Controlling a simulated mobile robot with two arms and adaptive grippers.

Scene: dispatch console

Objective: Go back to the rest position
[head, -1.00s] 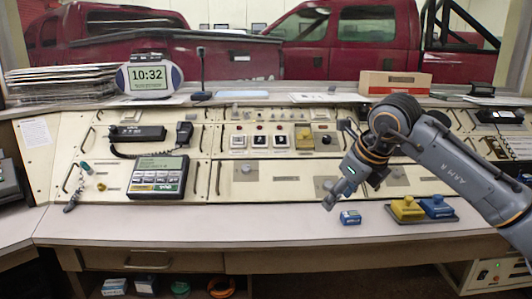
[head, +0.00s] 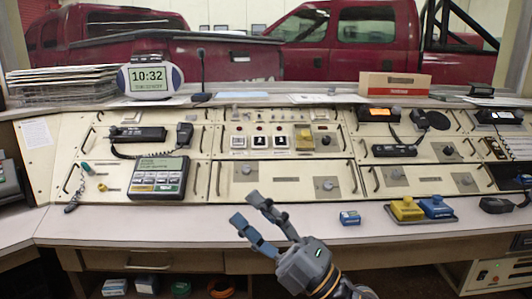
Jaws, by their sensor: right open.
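My right gripper (head: 250,212) is at the bottom middle of the head view, above the front part of the desk. Its two fingers are spread apart and nothing is between them. It points up and to the left, toward the console. My left gripper does not show.
The desk (head: 130,222) is clear left of my gripper. To the right lie a small blue box (head: 350,218) and a tray (head: 445,219) with a yellow block (head: 406,209) and a blue block (head: 437,207). Behind rises the console panel (head: 255,185) with a keypad unit (head: 159,178).

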